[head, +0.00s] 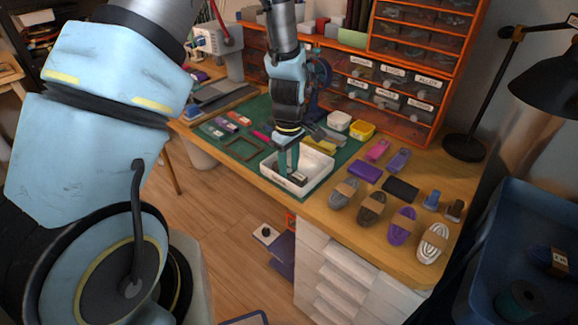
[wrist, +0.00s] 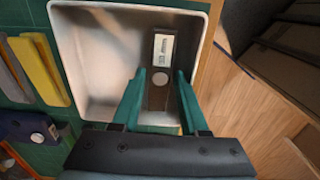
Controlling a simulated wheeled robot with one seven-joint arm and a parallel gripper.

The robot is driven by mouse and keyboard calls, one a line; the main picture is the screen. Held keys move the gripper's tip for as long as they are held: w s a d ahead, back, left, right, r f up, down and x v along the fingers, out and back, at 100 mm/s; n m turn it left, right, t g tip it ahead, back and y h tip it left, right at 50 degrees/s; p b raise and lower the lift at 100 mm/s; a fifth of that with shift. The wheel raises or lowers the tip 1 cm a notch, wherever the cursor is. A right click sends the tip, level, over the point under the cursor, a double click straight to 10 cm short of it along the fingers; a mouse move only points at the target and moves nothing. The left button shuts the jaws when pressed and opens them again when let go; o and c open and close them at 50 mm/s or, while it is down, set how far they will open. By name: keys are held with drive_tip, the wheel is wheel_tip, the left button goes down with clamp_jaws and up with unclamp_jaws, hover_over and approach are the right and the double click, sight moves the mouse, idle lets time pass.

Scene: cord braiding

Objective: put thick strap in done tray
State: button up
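A white tray (head: 318,184) stands on the green mat near the bench's front edge; its floor also shows in the wrist view (wrist: 100,75). A dark brown strap-like piece (wrist: 159,92) with a pale label and a round light disc lies in the tray by its right wall; it shows small in the head view (head: 298,178). I take it for the thick strap. My gripper (wrist: 160,76) reaches down into the tray with its teal fingers apart, one on each side of the piece. A narrow gap shows beside the right finger.
Cord bundles (head: 402,226) and small purple and black pieces lie right of the tray. A yellow container (head: 361,130) and an orange drawer cabinet (head: 400,75) stand behind. A wooden frame (head: 242,148) lies left. A black lamp (head: 465,147) stands at right.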

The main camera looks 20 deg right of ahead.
sight(289, 170)
wheel_tip(289, 170, up, 12)
drive_tip(key=b, duration=0.2)
drive_tip(key=s+a+r+m, duration=0.1)
drive_tip(key=a+r+m, duration=0.1)
drive_tip(key=a, duration=1.1)
drive_tip(key=s+a+r+m+t, duration=0.1)
drive_tip(key=a+m, duration=0.4)
drive_tip(key=a, duration=0.9)
drive_tip(key=shift+s+a+r+t, duration=0.3)
drive_tip(key=shift+r, duration=0.2)
